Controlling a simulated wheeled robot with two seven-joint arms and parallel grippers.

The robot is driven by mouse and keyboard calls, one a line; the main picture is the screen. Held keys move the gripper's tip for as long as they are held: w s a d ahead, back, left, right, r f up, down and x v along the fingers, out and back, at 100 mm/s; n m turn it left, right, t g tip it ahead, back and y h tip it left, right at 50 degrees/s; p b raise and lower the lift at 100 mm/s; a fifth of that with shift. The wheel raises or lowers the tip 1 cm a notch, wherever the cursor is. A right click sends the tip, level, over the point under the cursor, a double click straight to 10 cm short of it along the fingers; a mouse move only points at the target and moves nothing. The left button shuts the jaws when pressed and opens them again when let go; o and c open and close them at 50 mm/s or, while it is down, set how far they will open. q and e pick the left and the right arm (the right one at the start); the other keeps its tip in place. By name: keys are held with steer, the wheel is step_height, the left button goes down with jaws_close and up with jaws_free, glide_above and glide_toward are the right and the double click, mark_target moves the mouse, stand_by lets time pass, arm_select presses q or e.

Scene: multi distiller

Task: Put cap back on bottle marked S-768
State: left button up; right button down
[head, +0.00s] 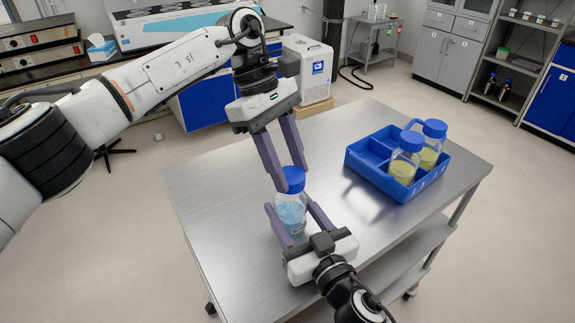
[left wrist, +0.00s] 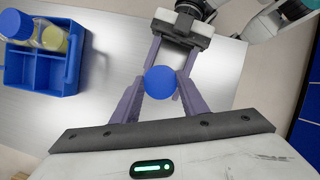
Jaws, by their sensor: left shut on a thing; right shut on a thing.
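A clear bottle with pale blue liquid (head: 291,213) stands near the middle of the steel table. Its label is too small to read. A blue cap (head: 294,178) is at the bottle's mouth; I cannot tell whether it is seated or just above. My left gripper (head: 288,184) comes from above and is shut on the cap, which also shows between its fingers in the left wrist view (left wrist: 160,82). My right gripper (head: 290,208) is low on the near side, its fingers shut around the bottle's body. In the left wrist view the cap hides the bottle.
A blue divided crate (head: 361,164) stands at the table's right with two blue-capped bottles of yellow liquid (head: 404,168) (head: 430,153) in it. The steel table (head: 215,190) is bare on the left. Lab benches and cabinets stand behind.

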arm_select(q)
steer(key=m, duration=0.2)
steer(key=shift+w+d+m+g+y, duration=0.15)
steer(key=shift+m+g+y, duration=0.25)
steer(key=shift+m, duration=0.7)
steer(key=o, duration=1)
steer(key=shift+r, duration=2.25)
steer(key=shift+c, duration=0.2)
